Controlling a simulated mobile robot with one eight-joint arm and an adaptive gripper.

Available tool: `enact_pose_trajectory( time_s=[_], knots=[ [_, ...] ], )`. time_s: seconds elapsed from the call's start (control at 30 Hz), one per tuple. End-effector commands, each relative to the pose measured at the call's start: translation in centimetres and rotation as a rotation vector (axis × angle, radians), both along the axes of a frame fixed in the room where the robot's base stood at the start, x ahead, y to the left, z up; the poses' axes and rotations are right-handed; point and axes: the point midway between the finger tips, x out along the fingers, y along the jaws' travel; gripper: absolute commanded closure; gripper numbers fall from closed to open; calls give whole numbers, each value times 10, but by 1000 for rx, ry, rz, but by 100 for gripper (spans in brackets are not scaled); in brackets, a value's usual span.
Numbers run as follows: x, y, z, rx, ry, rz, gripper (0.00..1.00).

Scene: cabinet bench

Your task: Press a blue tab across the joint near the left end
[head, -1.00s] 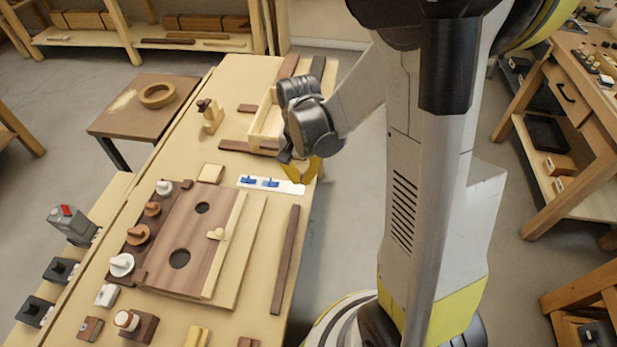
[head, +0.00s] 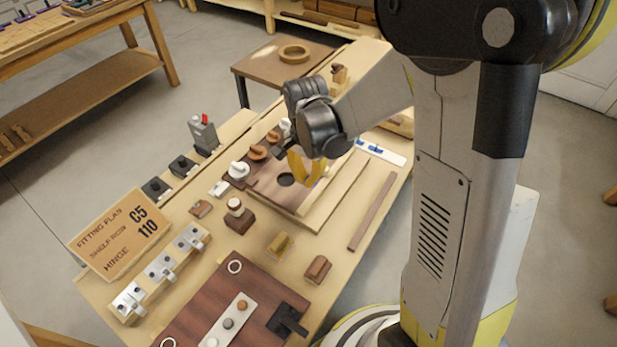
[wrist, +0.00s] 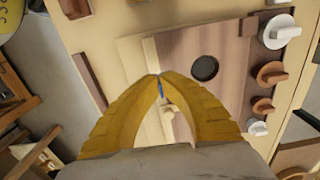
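My gripper (head: 303,172) hangs over the wooden panel, its yellow fingers closed together at the tips. In the wrist view my gripper (wrist: 159,80) has a small blue tab (wrist: 161,90) between the fingertips. Below it are the brown board (wrist: 190,55) with a dark round hole and a paler strip (wrist: 132,75) along its edge, meeting in a straight joint. More blue tabs (head: 376,148) lie on a white strip (head: 392,157) behind the panel. The fingers hide part of the joint.
White and brown knobs (head: 257,152) line the panel's left side. A brown bar (head: 371,212) lies to its right. Small blocks (head: 318,268), a hinge rail (head: 160,270) and a lettered sign (head: 122,233) stand nearer. A grey device with a red switch (head: 203,132) stands at left.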

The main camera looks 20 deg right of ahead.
Motion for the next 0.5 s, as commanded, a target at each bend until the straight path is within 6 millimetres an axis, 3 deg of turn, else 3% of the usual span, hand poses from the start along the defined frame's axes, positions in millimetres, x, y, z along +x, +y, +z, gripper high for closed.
enact_pose_trajectory(
  time_s=[0.5],
  knots=[
    [0, 0, -52, 0, 0, 1, 100]
  ],
)
